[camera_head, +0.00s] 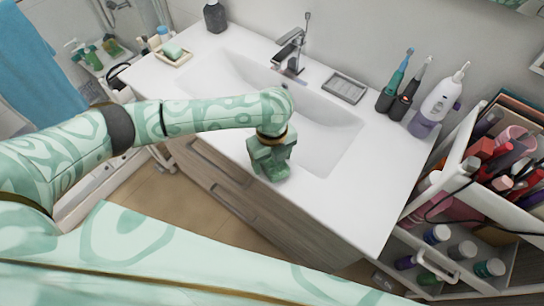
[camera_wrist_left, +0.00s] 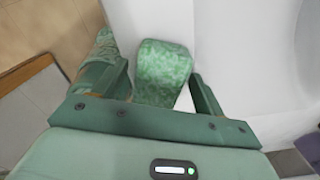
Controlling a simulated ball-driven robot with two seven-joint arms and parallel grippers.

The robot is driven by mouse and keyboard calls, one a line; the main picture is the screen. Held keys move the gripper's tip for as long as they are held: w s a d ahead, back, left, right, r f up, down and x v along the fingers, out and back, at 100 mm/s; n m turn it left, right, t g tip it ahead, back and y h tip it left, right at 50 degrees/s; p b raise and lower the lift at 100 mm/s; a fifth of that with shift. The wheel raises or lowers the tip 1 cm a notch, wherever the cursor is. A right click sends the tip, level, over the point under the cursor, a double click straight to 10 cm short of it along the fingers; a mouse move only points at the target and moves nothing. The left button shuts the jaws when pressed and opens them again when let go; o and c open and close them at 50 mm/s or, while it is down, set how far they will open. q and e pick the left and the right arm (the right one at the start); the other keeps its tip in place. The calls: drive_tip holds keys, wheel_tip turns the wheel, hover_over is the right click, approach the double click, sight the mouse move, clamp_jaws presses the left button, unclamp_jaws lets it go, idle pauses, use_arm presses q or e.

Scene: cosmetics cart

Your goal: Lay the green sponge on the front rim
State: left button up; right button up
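The green sponge (camera_wrist_left: 162,72) is a mottled green block in the left wrist view. It appears to lie on the white front rim (camera_wrist_left: 135,15) of the washbasin, close to the edge above the floor. My left gripper (camera_wrist_left: 160,90) is open around it, with one finger on each side and a narrow gap showing at both. The gripper body hides the sponge's near end. In the head view my left gripper (camera_head: 271,168) points down at the front rim (camera_head: 312,195) and largely hides the sponge. My right gripper is not in view.
The basin (camera_head: 325,130) lies just behind the gripper, with the tap (camera_head: 290,50) at the back. A soap dish (camera_head: 174,58) stands back left. A grey tray (camera_head: 344,87), toothbrushes (camera_head: 396,85) and a pump bottle (camera_head: 437,100) stand right. The cosmetics cart (camera_head: 470,180) is far right.

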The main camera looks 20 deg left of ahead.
use_arm(q)
wheel_tip(320, 180, up, 12)
drive_tip(key=p, duration=0.4)
drive_tip(key=shift+r, duration=0.2)
